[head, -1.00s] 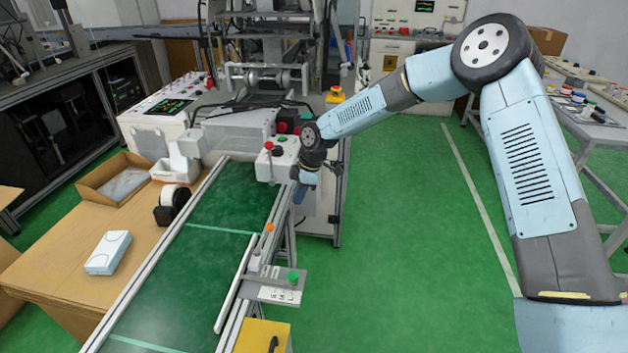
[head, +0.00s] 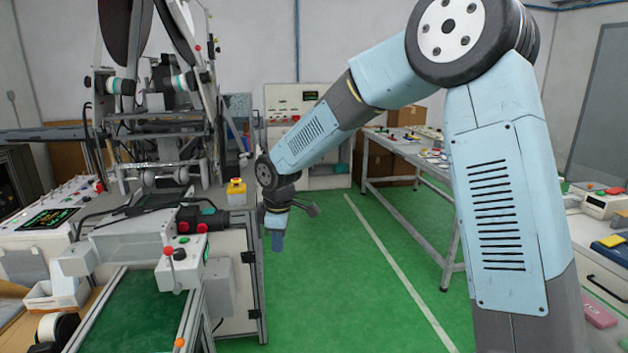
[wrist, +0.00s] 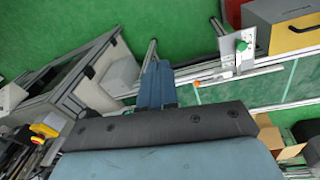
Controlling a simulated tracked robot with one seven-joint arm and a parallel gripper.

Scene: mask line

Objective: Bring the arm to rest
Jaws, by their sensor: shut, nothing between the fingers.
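My arm reaches from the right side of the head view out to the middle, bent at its large dark joint. My gripper (head: 278,241) hangs at the arm's far end, pointing down, over the green floor just right of the machine's side. In the wrist view my gripper (wrist: 157,85) shows as two blue fingers close together, shut and empty. The fingers appear above the floor and rail edge in that view; whether they touch anything is not clear, but nothing is held.
The conveyor (head: 135,315) and a control box with red knobs (head: 180,265) stand at left. A work table (head: 415,165) stands at the back right. Open green floor (head: 345,300) lies between. The wrist view shows a yellow-fronted box (wrist: 290,32) at top right.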

